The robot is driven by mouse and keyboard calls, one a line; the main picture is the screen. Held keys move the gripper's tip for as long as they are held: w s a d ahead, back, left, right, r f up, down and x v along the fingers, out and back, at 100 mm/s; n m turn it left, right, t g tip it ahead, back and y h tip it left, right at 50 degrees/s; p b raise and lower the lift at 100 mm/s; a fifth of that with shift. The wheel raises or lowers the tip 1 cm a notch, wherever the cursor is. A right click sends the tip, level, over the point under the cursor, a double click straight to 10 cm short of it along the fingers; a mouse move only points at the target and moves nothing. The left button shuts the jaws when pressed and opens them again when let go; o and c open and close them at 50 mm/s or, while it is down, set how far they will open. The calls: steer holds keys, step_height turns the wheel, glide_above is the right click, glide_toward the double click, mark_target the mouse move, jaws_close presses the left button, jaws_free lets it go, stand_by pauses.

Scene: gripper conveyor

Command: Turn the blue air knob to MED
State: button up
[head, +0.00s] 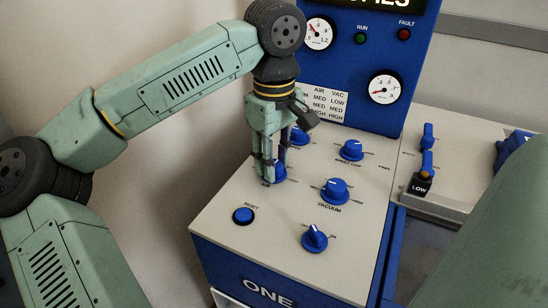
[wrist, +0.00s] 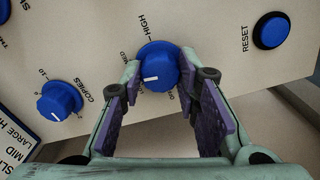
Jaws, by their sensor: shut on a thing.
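The blue air knob (head: 279,173) is at the left edge of the sloped cream panel, partly hidden by my gripper (head: 269,165). In the wrist view the air knob (wrist: 158,66) sits between my two purple-padded fingers, part of the gripper (wrist: 162,82), which are shut on its sides. MED is printed to the knob's left and HIGH above it. The label below is mostly covered. The knob's short white mark lies on its lower left and points left, somewhat below the MED print; the exact setting is hard to tell.
The blue COPIES knob (wrist: 60,100) and RESET button (wrist: 271,30) are close by. The VACUUM knob (head: 335,191), another knob (head: 352,150) and a lower knob (head: 315,238) are on the panel. A printed AIR/VAC card (head: 325,104) and gauges are behind.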

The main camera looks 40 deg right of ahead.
steer(key=shift+m, duration=2)
steer(key=o, duration=1.2)
step_height(320, 180, up, 12)
